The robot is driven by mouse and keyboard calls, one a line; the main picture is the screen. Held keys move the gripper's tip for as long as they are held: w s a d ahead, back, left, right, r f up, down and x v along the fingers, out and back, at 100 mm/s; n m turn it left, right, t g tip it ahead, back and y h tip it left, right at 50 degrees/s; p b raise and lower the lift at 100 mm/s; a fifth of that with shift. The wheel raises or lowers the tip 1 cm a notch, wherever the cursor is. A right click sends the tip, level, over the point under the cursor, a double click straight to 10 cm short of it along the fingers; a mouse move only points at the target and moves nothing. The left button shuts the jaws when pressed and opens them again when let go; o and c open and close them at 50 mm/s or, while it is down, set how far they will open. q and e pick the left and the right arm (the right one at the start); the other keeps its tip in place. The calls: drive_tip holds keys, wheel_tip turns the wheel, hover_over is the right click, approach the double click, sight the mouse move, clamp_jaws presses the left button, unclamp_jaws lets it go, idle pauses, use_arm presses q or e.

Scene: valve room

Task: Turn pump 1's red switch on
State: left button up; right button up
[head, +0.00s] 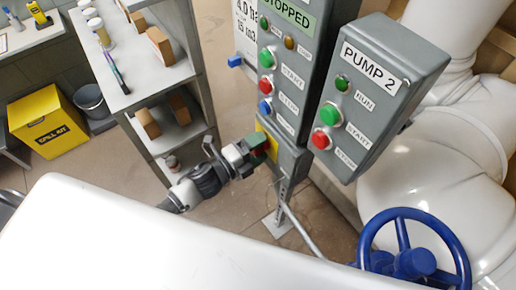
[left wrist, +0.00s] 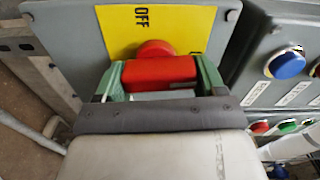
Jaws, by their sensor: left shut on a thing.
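The red switch (left wrist: 160,72) sits on a yellow plate (left wrist: 185,28) on a grey box. Its red bar lies crosswise in the left wrist view, with a round red part just above it. The plate reads OFF at the top; a second label at the right is mostly hidden. My left gripper (head: 256,149) is shut on the red switch, a green finger at each end of the bar. In the head view the gripper covers most of the switch. My right gripper is not in view.
Above the switch is a grey panel with a STOPPED sign (head: 288,14) and several buttons. The PUMP 2 box (head: 382,95) hangs to the right. A blue valve wheel (head: 415,262) is at lower right. A shelf unit (head: 160,75) stands left.

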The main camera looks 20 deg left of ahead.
use_arm(q)
drive_tip(key=shift+f+m, duration=0.1)
drive_tip(key=shift+m, duration=0.4)
drive_tip(key=o, duration=0.9)
drive_tip(key=shift+b+v, duration=1.65)
drive_tip(key=shift+v, duration=3.75)
